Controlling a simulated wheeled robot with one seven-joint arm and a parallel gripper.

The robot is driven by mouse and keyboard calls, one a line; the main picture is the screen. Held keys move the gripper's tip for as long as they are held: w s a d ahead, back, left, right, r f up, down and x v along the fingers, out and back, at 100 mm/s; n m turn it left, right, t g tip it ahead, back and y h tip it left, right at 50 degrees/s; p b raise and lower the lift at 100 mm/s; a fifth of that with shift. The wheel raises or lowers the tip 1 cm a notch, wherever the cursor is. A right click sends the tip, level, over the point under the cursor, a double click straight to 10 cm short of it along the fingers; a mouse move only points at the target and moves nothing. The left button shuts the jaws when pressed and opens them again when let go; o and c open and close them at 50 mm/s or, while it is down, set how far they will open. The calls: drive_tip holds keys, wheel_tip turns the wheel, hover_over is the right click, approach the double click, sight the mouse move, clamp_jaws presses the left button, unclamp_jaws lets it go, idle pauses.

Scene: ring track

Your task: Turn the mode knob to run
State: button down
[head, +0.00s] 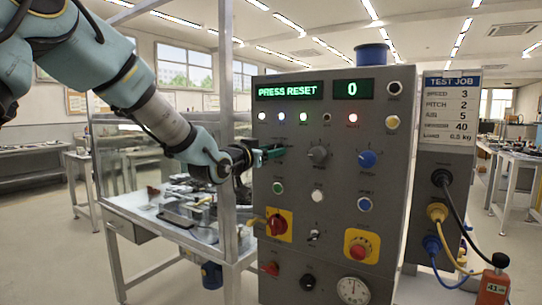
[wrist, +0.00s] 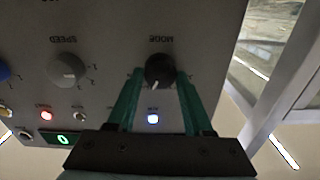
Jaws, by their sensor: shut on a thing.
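The mode knob (wrist: 160,69) is a small dark round knob on the grey panel, with its MODE label upside down in the wrist view. My gripper (wrist: 158,78) has its two green fingers on either side of the knob, shut on it. In the head view my gripper (head: 273,152) reaches the panel's upper left from the left, and its fingers hide the mode knob there. The knob's pointer and its position marks are too dark and small to read. The green display (head: 287,91) reads PRESS RESET, and the smaller display (head: 352,89) reads 0.
The speed knob (head: 318,155) and a blue knob (head: 367,159) are right of my gripper. Below are a red rotary switch (head: 277,224) on yellow and a red mushroom button (head: 357,252). A metal frame post (head: 227,130) stands close beside my wrist.

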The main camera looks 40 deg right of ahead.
drive_tip(key=m+b, duration=0.8)
drive_tip(key=b, duration=0.3)
drive_tip(key=shift+s+f, duration=0.1)
drive_tip(key=shift+f, duration=0.05)
drive_tip(key=shift+b, duration=0.35)
drive_tip(key=shift+c, duration=1.5)
unclamp_jaws()
drive_tip(key=shift+a, duration=0.1)
drive_tip(key=b+v, duration=0.1)
drive_tip(key=v, duration=0.9)
drive_tip(key=shift+a, duration=0.25)
